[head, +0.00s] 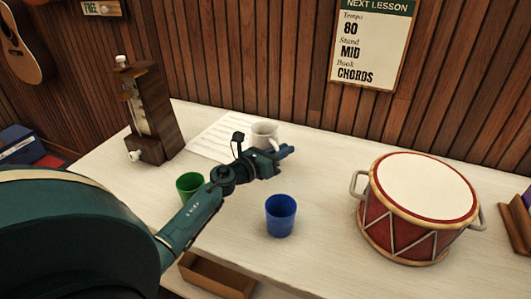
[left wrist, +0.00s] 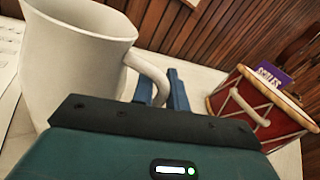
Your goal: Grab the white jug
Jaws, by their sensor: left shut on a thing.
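The white jug (head: 264,131) stands upright on the pale table, at the edge of a sheet of music. It fills the left of the left wrist view (left wrist: 70,60), with its handle (left wrist: 149,70) toward the fingers. My left gripper (head: 285,152) reaches the jug from the front, and its blue fingers (left wrist: 163,88) are shut on the handle. The gripper hides the lower part of the jug in the head view. My right gripper is not in view.
A green cup (head: 189,184) stands beside my left forearm, and a blue cup (head: 280,217) stands in front of the gripper. A red drum (head: 416,207) is at the right. A wooden metronome-like device (head: 150,112) stands at the back left. Bare table lies between the blue cup and drum.

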